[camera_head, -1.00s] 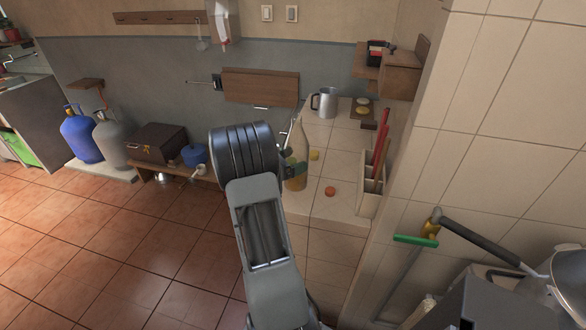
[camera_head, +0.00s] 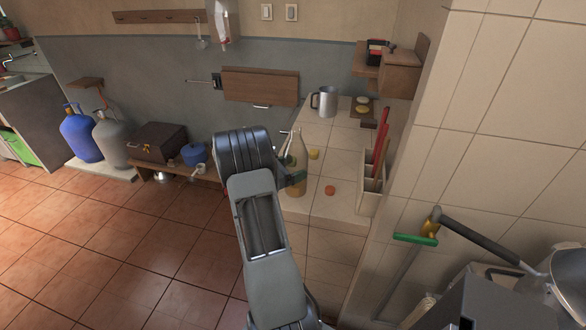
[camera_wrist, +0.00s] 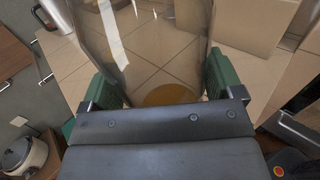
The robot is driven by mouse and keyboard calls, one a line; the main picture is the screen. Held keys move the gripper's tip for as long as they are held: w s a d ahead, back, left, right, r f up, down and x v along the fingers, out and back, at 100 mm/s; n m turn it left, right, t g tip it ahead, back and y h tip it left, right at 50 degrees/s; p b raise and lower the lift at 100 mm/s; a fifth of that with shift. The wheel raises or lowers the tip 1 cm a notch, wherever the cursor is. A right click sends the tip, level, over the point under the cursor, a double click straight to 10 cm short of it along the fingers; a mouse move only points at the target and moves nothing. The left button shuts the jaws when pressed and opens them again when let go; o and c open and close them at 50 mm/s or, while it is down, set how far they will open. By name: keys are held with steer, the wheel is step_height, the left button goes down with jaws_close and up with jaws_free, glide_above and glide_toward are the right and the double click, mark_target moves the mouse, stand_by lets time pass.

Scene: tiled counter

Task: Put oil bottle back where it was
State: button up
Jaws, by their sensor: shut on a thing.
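The oil bottle (camera_head: 297,169) is clear glass with yellowish oil low inside. In the head view it is at the left front part of the tiled counter (camera_head: 322,205), roughly upright. My gripper (camera_head: 295,178) is shut on it from the left; the wrist partly hides that side. In the wrist view the bottle (camera_wrist: 145,45) fills the space between the green fingers of my gripper (camera_wrist: 158,85). I cannot tell whether its base touches the counter.
A holder (camera_head: 369,197) with red-handled utensils stands at the right edge by the tiled wall. A metal mug (camera_head: 325,101) stands at the back. Bare tiles lie between them.

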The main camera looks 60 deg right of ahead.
steer(key=o, duration=1)
steer(key=shift+o, duration=0.2)
steer(key=shift+w+a+r, duration=0.1)
steer(key=shift+a+r, duration=0.05)
steer(key=b+v, duration=0.2)
steer(key=v, duration=1)
steer(key=s+a+r+m+t+y, duration=0.1)
steer(key=a+m+t+y, duration=0.3)
steer(key=a, duration=0.7)
steer(key=s+a+r+m+t+y, duration=0.2)
steer(key=a+y, duration=0.4)
steer(key=a, duration=0.4)
steer(key=s+a+r+m+t+y, duration=0.2)
steer(key=a+m+t+y, duration=0.4)
steer(key=a, duration=0.5)
steer(key=shift+s+a+r+m, duration=0.25)
steer(key=shift+s+a+m, duration=0.1)
steer(key=shift+s, duration=0.5)
